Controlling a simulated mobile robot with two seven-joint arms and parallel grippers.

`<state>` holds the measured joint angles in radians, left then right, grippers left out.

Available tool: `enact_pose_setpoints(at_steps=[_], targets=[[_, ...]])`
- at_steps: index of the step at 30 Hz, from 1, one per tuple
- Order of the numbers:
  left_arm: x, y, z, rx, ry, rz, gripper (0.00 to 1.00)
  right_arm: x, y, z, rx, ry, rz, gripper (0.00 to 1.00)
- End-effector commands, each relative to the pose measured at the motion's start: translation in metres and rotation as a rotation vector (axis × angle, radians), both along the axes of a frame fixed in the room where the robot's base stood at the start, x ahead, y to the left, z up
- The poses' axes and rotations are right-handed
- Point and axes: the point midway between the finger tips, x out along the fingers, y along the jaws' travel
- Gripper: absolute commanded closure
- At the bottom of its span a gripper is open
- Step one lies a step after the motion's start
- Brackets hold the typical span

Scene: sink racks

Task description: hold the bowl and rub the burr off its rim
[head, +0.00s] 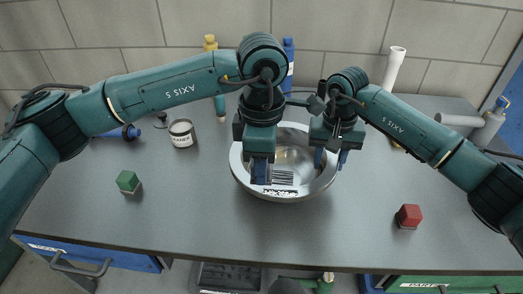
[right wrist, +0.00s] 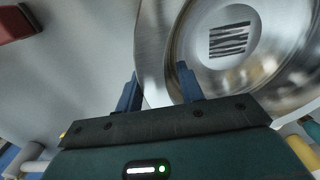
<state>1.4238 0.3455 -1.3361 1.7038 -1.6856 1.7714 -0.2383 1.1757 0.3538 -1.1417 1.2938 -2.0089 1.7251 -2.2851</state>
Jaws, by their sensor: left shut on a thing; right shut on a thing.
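A shiny metal bowl (head: 308,189) stands at the middle of the table, with a dark striped mark on its inner floor. A dark patch (head: 280,192) shows on its near rim. My right gripper (head: 331,160) is shut on the bowl's right rim; in the right wrist view the bowl wall runs between its two blue fingers (right wrist: 160,92). My left gripper (head: 261,172) points down at the bowl's near left part, close to the rim. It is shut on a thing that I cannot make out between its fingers.
A green cube (head: 128,181) is left and a red cube (head: 409,216) right, both near the front. Bottles line the back wall. The table front is mostly clear.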

Motion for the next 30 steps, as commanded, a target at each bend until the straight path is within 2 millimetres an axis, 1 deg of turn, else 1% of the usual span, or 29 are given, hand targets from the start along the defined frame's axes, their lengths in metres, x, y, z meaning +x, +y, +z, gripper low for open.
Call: enact_pose_setpoints(at_steps=[1, 8, 11, 12, 14, 30], targets=[[0.000, 0.000, -0.005, 0.000, 0.001, 0.000, 0.84, -0.001, -0.001, -0.001, -0.005, 0.003, -0.001, 0.82], [0.000, 0.000, -0.026, 0.000, 0.001, -0.001, 0.84, -0.001, -0.001, -0.001, -0.005, 0.003, -0.001, 0.82], [-0.001, 0.000, -0.041, 0.001, 0.003, -0.001, 0.84, -0.001, -0.001, -0.002, -0.004, 0.003, -0.001, 0.82], [0.000, -0.005, -0.039, -0.002, -0.002, -0.003, 0.87, -0.001, -0.001, -0.001, -0.005, 0.003, -0.001, 0.82], [0.000, -0.011, -0.041, -0.001, 0.000, -0.004, 0.87, -0.001, -0.001, -0.001, -0.004, 0.003, 0.000, 0.82], [-0.002, -0.060, -0.041, -0.001, 0.000, -0.003, 0.87, -0.001, -0.001, -0.002, -0.004, 0.002, 0.000, 0.82]])
